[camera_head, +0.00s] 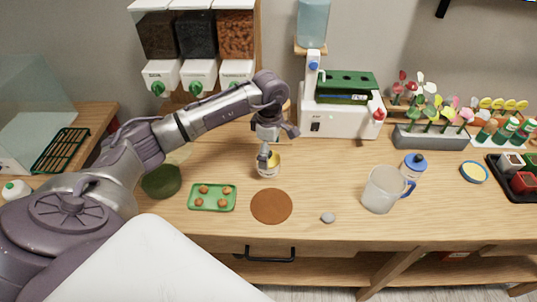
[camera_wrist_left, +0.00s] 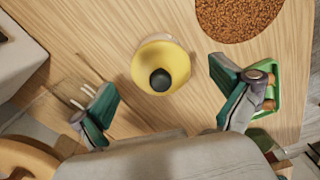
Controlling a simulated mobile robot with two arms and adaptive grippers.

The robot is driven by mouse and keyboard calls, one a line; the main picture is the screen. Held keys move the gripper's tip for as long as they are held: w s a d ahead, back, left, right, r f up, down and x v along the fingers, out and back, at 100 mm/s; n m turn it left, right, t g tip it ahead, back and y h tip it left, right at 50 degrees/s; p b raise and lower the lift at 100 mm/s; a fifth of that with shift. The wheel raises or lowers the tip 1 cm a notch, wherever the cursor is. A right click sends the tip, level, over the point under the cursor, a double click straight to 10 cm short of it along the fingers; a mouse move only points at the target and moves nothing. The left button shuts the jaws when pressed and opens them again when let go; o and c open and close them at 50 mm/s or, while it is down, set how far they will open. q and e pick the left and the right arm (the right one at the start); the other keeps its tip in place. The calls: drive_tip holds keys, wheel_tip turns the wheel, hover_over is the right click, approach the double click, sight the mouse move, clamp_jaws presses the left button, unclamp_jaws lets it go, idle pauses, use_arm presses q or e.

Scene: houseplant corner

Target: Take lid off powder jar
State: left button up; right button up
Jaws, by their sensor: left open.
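The powder jar (camera_head: 268,171) stands upright on the wooden counter, left of the middle in the head view. In the left wrist view its round yellow lid (camera_wrist_left: 148,82) sits on top, with a dark round knob (camera_wrist_left: 160,80) in the centre. My left gripper (camera_head: 277,146) is above the jar and partly covers its top in the head view. In the left wrist view the two green-padded fingers are spread wide on either side of the lid, with nothing between them touching it. My right gripper is not in view.
A brown round mat (camera_head: 271,206) and a green tray (camera_head: 212,198) with small brown balls lie in front. A dark green bowl (camera_head: 161,181) stands left. A clear pitcher (camera_head: 383,189) and a blue-capped bottle (camera_head: 412,166) stand right. A white dispenser machine (camera_head: 340,118) stands behind.

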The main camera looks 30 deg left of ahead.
use_arm(q)
drive_tip(key=shift+f, duration=0.7)
drive_tip(key=c, duration=1)
drive_tip(key=shift+o, duration=0.2)
drive_tip(key=shift+r, duration=0.1)
